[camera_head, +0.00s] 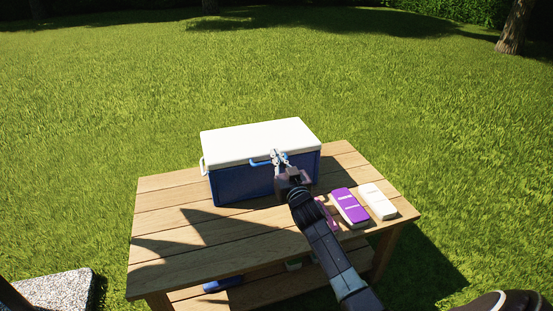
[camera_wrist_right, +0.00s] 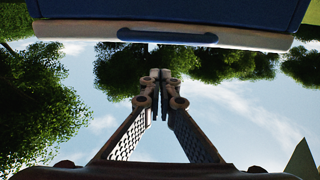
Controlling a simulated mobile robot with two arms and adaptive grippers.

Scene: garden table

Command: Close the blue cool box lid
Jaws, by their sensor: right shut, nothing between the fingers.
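The blue cool box (camera_head: 240,184) stands on the wooden table (camera_head: 160,227). Its white lid (camera_head: 258,139) lies down over the box, with no gap that I can make out in the head view. A blue handle (camera_head: 261,163) is on the front edge of the lid; it also shows in the right wrist view (camera_wrist_right: 167,36). My right gripper (camera_head: 278,157) is shut and empty, at the front of the box by the lid edge, close to the handle's right end. I cannot tell whether it touches the lid. My left gripper is not in view.
A purple case (camera_head: 349,206) and a white case (camera_head: 377,201) lie on the table to the right of my right arm. A blue item (camera_head: 222,284) is on the lower shelf. The table's front left is clear. Grass surrounds the table.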

